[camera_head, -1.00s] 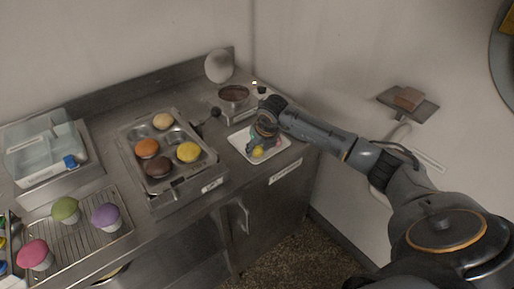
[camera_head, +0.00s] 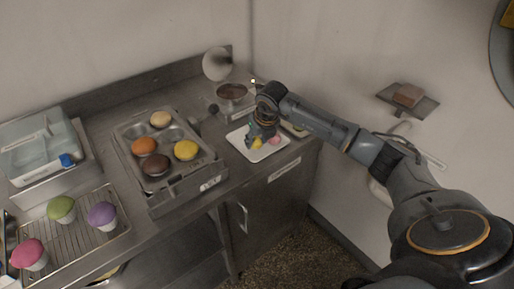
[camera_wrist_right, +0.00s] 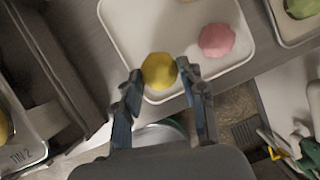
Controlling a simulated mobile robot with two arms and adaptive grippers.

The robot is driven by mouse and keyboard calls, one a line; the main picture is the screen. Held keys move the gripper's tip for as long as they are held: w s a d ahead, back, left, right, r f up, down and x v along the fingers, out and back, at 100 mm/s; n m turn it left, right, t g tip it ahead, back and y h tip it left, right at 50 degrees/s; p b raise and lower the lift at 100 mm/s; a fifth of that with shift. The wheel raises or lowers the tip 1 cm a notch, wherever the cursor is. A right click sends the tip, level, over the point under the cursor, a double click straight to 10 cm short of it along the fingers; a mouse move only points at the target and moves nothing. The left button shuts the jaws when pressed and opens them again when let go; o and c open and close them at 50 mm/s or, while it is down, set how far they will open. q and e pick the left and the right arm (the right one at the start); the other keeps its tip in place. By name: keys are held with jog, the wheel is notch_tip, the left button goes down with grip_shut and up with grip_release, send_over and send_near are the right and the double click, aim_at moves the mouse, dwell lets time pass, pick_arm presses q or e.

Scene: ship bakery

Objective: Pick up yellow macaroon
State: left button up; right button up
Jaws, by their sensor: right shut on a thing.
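The yellow macaroon (camera_wrist_right: 159,71) is between the fingertips of my right gripper (camera_wrist_right: 158,78) in the right wrist view. The fingers are shut on its sides. In the head view, the yellow macaroon (camera_head: 257,143) shows just below the right gripper (camera_head: 260,138), over the white plate (camera_head: 245,150). I cannot tell whether it still touches the plate. A pink macaroon (camera_wrist_right: 216,40) lies on the plate to the right of the yellow one. My left gripper is not in view.
A muffin tin (camera_head: 178,178) with several round tops, one yellow, stands left of the plate. A wire rack (camera_head: 85,235) holds green, purple and pink cupcakes. A bowl (camera_head: 232,91) stands behind the plate. The wall is close on the right.

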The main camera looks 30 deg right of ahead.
jog(key=s+a+r+b, duration=0.4)
jog(key=s+a+r, duration=0.4)
jog(key=s+r, duration=0.2)
jog(key=shift+s+r, duration=0.2)
jog(key=shift+s, duration=0.55)
